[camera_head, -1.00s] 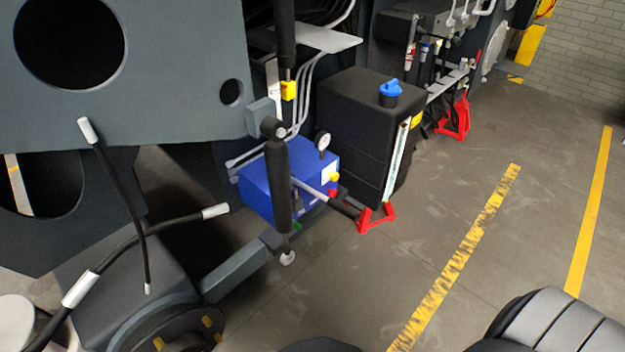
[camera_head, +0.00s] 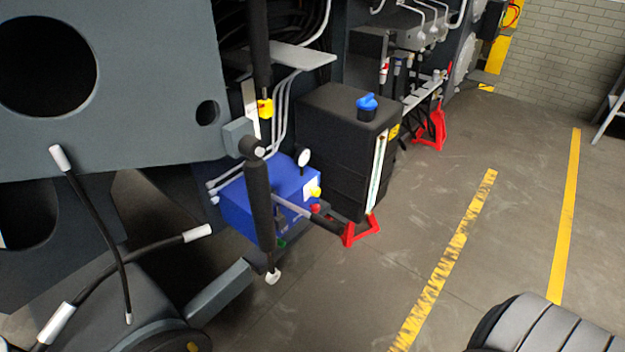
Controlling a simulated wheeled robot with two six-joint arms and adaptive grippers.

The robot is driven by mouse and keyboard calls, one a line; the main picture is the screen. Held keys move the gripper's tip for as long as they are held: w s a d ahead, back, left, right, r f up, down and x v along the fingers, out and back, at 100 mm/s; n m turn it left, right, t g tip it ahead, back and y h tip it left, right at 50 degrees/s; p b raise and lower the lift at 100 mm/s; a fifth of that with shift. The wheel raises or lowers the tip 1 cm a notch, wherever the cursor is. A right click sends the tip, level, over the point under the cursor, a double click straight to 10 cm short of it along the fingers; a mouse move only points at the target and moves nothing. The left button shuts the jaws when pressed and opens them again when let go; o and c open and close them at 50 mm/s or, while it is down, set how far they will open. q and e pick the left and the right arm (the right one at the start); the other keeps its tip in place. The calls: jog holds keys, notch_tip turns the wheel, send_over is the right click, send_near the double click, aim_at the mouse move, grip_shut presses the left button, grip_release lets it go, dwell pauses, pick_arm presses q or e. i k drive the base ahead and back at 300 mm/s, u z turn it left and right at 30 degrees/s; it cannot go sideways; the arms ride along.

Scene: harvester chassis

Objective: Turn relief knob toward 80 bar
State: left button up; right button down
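A blue hydraulic power unit (camera_head: 237,207) sits low beside the chassis, left of the middle of the view. A round white-faced gauge (camera_head: 304,157) stands on its top right. A small yellow knob (camera_head: 314,192) is on its right end, with a small red part (camera_head: 315,208) just below it. I cannot tell which of these is the relief knob, and no bar scale is readable. A black cylinder (camera_head: 259,205) hangs in front and hides part of the unit. Neither of my grippers shows in the view.
A black tank (camera_head: 325,125) with a blue cap (camera_head: 367,102) stands right behind the unit. A red stand (camera_head: 362,230) is on the floor in front. Loose black hoses (camera_head: 120,265) hang at left. The floor between yellow lines is clear.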

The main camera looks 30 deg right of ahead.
aim_at(315, 190)
jog(key=z, duration=2.25)
jog(key=i, duration=1.15)
jog(key=u, duration=2.85)
